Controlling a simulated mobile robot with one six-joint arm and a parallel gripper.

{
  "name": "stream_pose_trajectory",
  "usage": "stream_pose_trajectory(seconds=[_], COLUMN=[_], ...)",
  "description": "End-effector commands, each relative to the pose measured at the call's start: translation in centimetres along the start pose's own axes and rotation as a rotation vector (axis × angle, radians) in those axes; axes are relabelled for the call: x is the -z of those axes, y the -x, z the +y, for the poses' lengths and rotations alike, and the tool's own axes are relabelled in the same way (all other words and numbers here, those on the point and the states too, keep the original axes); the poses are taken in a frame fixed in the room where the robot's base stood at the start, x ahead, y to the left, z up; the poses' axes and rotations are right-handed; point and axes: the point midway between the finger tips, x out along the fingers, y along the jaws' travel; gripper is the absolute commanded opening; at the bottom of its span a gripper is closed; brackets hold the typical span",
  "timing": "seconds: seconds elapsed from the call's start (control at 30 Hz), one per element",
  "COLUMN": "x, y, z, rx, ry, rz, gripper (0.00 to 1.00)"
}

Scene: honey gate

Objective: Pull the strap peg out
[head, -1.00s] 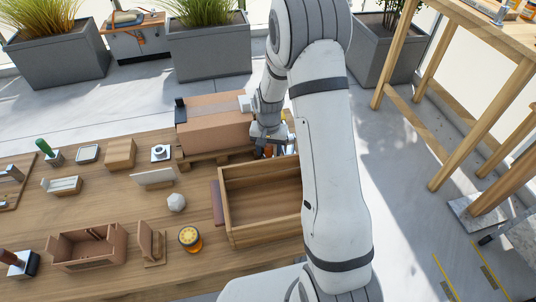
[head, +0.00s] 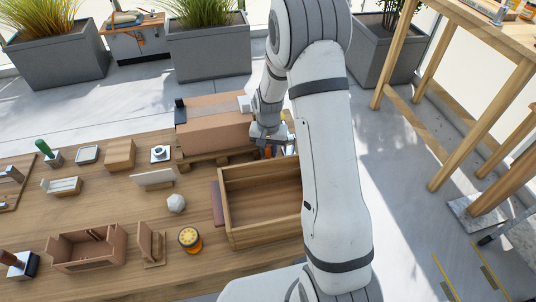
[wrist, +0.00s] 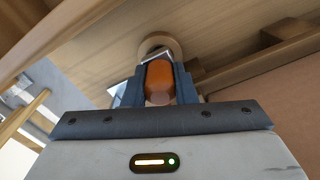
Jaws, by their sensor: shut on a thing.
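An orange peg (wrist: 159,82) shows in the wrist view between the two dark fingers of my gripper (wrist: 157,92), which is shut on it. A round wooden collar (wrist: 160,45) is just beyond the peg's far end; I cannot tell whether the peg is inside it. In the head view my gripper (head: 268,148) points down between the strapped cardboard box (head: 215,133) and the open wooden crate (head: 226,205). The peg is mostly hidden there by the gripper and arm. A dark strap (head: 180,112) shows at the box's left end.
The box stands on a small wooden pallet (head: 190,161). On the wooden table (head: 110,200) are a white faceted block (head: 176,203), a yellow-topped round container (head: 189,237), a brown divided box (head: 85,250) and several small stands. Planters and a tall wooden table (head: 408,60) stand beyond.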

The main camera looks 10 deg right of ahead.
Motion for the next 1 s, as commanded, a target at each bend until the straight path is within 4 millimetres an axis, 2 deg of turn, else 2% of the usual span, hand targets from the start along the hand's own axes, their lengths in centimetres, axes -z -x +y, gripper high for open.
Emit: stream_pose_trajectory(seconds=[1.0], x=[0.0], y=[1.7], z=[0.0], rx=[0.000], ry=[0.001], rz=[0.000], gripper=[0.00])
